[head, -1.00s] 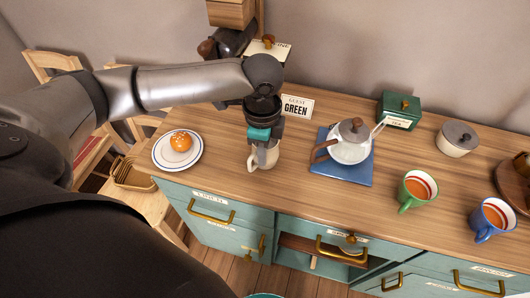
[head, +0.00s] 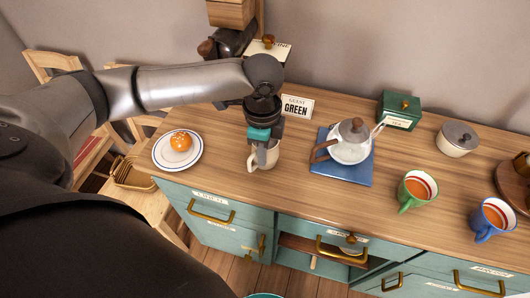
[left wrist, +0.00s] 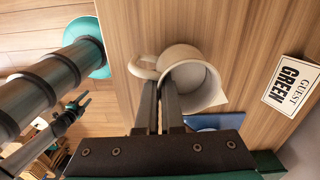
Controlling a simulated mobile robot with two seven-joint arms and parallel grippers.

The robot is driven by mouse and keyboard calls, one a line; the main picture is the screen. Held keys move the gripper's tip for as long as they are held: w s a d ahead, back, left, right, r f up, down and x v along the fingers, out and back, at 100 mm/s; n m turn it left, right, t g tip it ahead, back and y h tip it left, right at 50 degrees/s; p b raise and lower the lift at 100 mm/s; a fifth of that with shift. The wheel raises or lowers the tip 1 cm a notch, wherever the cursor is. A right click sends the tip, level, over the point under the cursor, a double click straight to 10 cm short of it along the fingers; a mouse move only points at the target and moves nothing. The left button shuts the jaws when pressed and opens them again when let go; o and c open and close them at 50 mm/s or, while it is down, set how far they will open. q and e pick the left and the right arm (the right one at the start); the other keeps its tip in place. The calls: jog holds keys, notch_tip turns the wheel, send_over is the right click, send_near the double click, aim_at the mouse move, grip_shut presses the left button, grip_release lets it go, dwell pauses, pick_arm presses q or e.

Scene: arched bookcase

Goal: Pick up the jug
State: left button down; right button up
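The cream jug (head: 268,157) stands near the front edge of the wooden counter, its handle toward the left. In the left wrist view I look down into the jug (left wrist: 205,85); its handle is at the left of the round opening. My left gripper (head: 263,143) reaches down onto the jug's rim. In the left wrist view its two fingers (left wrist: 161,90) are close together, with the jug's wall seemingly between them beside the handle. The fingertips are partly hidden. What looks like my right gripper (left wrist: 77,106) shows small at lower left of that view, away from the jug.
A white plate (head: 159,152) with an orange item is left of the jug. A teapot (head: 350,145) on a blue mat (head: 358,175) is to the right, with mugs (head: 414,190) beyond. A "Guest Green" card (head: 297,106) stands behind. Bare counter lies between jug and mat.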

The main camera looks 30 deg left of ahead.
pick_arm(q)
jog(key=shift+s+f, duration=0.1)
jog(key=shift+s, duration=0.05)
notch_tip(320, 180, up, 20)
jog(key=p, duration=0.4)
jog(key=shift+p, duration=0.3)
